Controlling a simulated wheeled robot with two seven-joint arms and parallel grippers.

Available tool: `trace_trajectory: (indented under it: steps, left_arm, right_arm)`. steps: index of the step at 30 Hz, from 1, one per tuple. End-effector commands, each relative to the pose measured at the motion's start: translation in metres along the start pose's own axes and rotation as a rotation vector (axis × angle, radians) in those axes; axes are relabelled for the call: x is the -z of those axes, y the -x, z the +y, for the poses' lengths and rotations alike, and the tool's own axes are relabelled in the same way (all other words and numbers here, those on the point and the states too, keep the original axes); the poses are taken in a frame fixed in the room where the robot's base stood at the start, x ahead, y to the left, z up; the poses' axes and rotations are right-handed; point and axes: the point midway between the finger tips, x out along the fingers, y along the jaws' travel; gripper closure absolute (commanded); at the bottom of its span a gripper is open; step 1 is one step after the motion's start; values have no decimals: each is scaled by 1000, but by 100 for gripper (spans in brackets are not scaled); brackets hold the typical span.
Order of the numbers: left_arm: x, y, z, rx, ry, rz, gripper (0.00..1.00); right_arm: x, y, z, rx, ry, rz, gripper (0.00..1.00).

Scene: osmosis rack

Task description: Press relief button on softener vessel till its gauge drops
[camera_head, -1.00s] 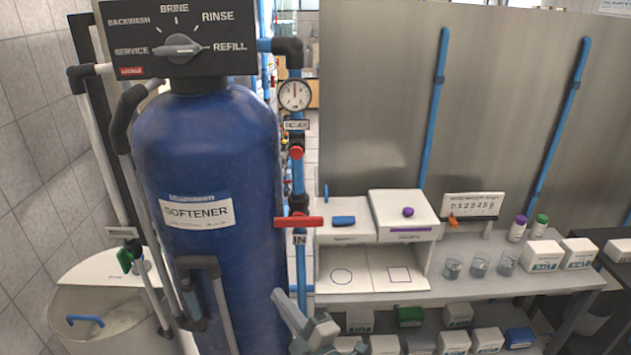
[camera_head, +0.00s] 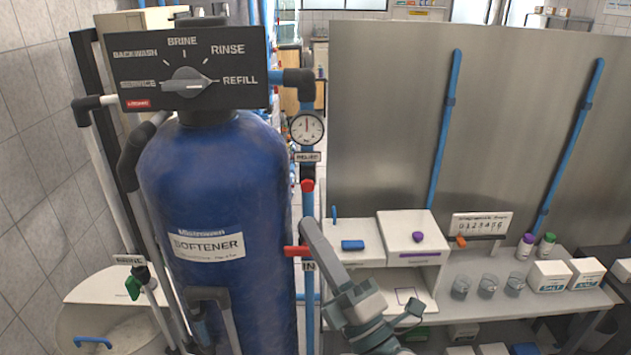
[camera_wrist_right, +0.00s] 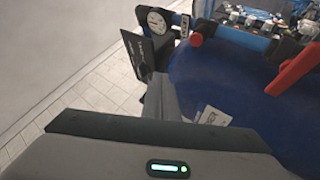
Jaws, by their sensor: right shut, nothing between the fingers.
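The blue softener vessel (camera_head: 215,185) stands upright at the left, with its label on the front. Its round white gauge (camera_head: 307,128) sits on the blue pipe to its right, needle pointing about straight up. Below the RELIEF label (camera_head: 307,157) is the red relief button (camera_head: 308,185). My right gripper (camera_head: 308,226) is shut and empty, below the button and in front of the pipe; it appears apart from the button. In the right wrist view, the gauge (camera_wrist_right: 157,21) and red button (camera_wrist_right: 195,40) show beyond the gripper. My left gripper is out of view.
A red valve handle (camera_head: 297,251) above the IN label is close beside my right gripper. A bench (camera_head: 460,313) with boxes, beakers and bottles stands to the right. A white brine tank (camera_head: 90,310) is at the lower left. A grey panel (camera_head: 390,110) stands behind.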

Motion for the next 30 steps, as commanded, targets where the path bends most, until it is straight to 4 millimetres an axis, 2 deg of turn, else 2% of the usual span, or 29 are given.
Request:
trace_trajectory:
  steps: [17,30]
  left_arm:
    - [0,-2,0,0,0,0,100]
    - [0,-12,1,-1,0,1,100]
  right_arm:
    - [-4,-5,-4,0,2,1,100]
    - [-26,-35,-28,0,2,0,100]
